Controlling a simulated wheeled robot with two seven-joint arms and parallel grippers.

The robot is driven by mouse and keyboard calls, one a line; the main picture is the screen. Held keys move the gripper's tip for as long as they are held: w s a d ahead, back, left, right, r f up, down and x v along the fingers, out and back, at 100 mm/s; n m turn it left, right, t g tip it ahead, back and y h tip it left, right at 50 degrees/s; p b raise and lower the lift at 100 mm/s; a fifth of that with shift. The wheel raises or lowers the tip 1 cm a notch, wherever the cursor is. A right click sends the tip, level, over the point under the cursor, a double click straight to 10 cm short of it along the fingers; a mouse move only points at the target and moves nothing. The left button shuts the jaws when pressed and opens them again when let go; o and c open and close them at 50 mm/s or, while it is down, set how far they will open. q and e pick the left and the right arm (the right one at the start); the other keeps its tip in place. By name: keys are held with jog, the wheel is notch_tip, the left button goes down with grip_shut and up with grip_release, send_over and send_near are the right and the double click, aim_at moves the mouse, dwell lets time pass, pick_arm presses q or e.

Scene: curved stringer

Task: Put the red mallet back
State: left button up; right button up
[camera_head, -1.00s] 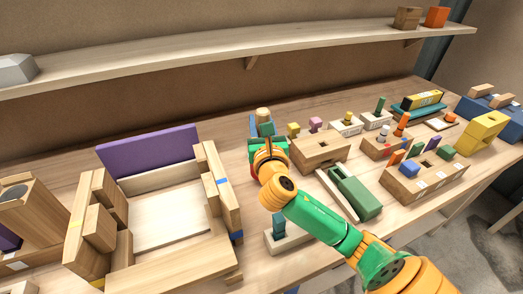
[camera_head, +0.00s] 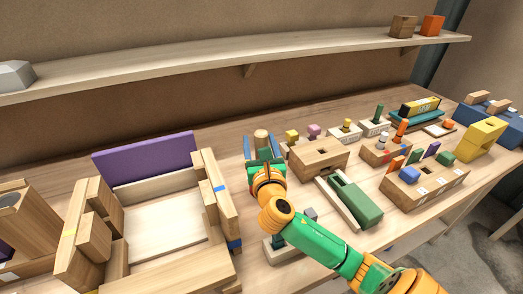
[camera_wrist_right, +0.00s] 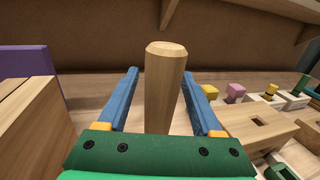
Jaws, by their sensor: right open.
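An upright light wooden handle (camera_head: 261,136) stands behind my right gripper (camera_head: 262,151). It looks like the mallet's handle, but no red head shows now; my gripper hides its lower part. In the right wrist view the handle (camera_wrist_right: 165,85) rises between the two blue fingers of the gripper (camera_wrist_right: 160,78). The fingers are open, one on each side, with a visible gap to the handle. I cannot tell how deep the handle sits between them. My left gripper is not in view.
A wooden frame (camera_head: 222,205) with a purple panel (camera_head: 145,160) is close on the left. A wooden block with a hole (camera_head: 320,160) and a green block (camera_head: 357,203) are close on the right. Several small pegged pieces stand behind. A shelf (camera_head: 190,68) runs above.

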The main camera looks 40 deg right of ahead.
jog(key=v, duration=1.1)
jog(key=shift+s+p, duration=0.3)
jog(key=shift+a, duration=0.15)
